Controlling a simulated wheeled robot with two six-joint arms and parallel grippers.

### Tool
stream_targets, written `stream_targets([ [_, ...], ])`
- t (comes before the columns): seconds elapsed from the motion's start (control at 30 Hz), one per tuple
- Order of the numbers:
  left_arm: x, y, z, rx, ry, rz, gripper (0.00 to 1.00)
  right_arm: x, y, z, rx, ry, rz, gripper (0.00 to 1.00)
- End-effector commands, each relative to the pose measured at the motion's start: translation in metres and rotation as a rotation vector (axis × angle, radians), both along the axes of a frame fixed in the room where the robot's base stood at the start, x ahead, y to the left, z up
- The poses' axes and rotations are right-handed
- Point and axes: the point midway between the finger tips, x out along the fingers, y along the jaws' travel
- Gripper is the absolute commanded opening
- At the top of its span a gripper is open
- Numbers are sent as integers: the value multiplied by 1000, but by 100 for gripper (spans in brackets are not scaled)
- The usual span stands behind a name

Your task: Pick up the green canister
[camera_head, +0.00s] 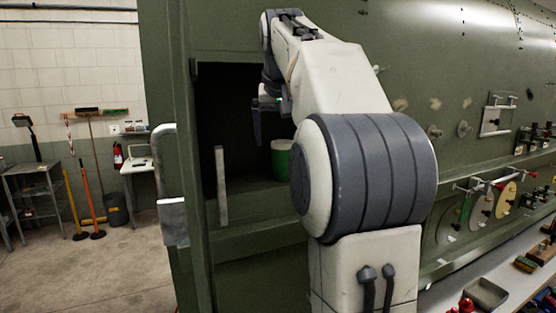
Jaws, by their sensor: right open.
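The green canister (281,160) stands upright on a ledge inside the dark opening in the green fuselage panel. It has a pale rim, and its right side is hidden behind my right arm. My right gripper (262,122) is in the opening, above and to the left of the canister, with its fingers pointing down. It is open and appears apart from the canister. The gripper is small and dark against the dark interior. My left gripper does not show.
The opening's green frame (204,68) and an upright grey bar (221,185) border the space at the left. A workbench (470,285) with a grey tray (486,293) and tools runs along the right. The concrete floor (100,270) at the left is mostly clear.

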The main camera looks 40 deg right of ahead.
Motion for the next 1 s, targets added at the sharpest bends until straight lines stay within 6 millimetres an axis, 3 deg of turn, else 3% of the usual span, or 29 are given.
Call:
stream_targets([
  [0.6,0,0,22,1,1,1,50,23,-25,-55,2,2,-6,100],
  [0.9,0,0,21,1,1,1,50,26,-25,-60,0,-1,-4,100],
  [1.0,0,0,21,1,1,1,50,26,-25,-60,0,-1,-3,62],
])
